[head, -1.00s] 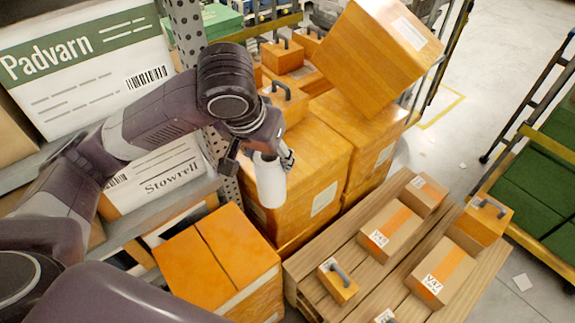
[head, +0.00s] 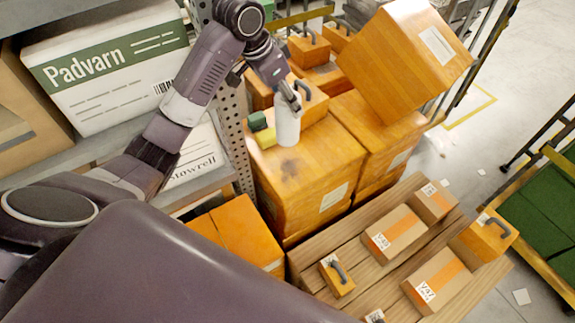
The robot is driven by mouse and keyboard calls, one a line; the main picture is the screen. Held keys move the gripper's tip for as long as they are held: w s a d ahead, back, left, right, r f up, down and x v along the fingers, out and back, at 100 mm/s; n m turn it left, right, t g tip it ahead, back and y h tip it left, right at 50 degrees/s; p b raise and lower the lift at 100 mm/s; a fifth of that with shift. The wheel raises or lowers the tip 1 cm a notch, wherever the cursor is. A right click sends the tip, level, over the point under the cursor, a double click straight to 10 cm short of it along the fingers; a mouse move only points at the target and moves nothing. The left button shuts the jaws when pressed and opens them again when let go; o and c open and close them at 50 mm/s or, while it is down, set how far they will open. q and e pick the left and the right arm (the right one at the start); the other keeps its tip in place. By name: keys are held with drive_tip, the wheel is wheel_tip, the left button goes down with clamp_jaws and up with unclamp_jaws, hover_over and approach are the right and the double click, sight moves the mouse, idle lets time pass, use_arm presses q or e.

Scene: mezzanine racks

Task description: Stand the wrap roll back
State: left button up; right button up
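The wrap roll (head: 287,125) is a white cylinder, roughly upright, in the head view. My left gripper (head: 289,97) is shut on its upper end, and the fingers hide part of that end. The roll hangs over the top of an orange box stack (head: 310,165). A dark patch on the box top, below and apart from the roll, looks like its shadow. My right gripper is not in view.
Small green and yellow items (head: 262,131) sit on the box top just left of the roll. A large tilted orange box (head: 405,55) rises to the right. A perforated rack post (head: 233,130) stands left. A wooden pallet (head: 385,262) holds several small boxes.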

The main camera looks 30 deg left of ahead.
sight(278, 137)
use_arm(q)
wheel_tip(278, 137, down, 19)
drive_tip(key=p, duration=0.4)
drive_tip(key=shift+s+f, duration=0.1)
drive_tip(key=shift+f, duration=0.1)
drive_tip(key=o, duration=1.1)
drive_tip(key=b+v, duration=0.3)
drive_tip(key=v, duration=0.8)
drive_tip(key=shift+r, duration=0.1)
drive_tip(key=shift+s+a+r, duration=0.1)
drive_tip(key=shift+s+r, duration=0.1)
drive_tip(key=shift+r, duration=0.3)
